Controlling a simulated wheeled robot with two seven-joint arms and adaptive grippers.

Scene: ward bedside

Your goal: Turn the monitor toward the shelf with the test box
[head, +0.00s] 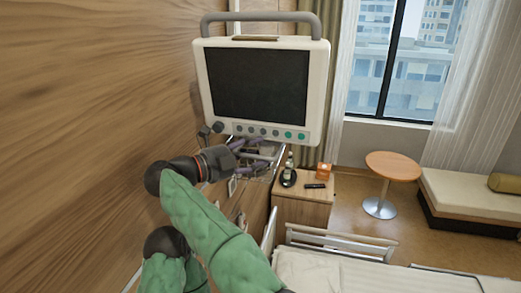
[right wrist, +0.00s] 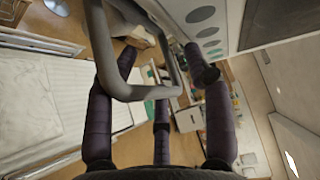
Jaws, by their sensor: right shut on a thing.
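The monitor (head: 258,85), white-framed with a dark screen, is on the wood-panelled wall side, its screen facing me. A grey top handle arches over it. My right gripper (head: 250,153) is just below its lower left edge, with dark purple fingers. In the right wrist view the fingers (right wrist: 165,100) are around a grey bar handle (right wrist: 140,93), and the monitor's edge (right wrist: 215,20) is close above right. My right gripper is shut on that handle; the exact contact is partly hidden. I cannot identify the shelf with the test box. My left gripper is not in view.
A bed (head: 350,275) is below right. A round table (head: 393,166) and a bench (head: 470,200) stand near the window. Wall panelling is close on the left.

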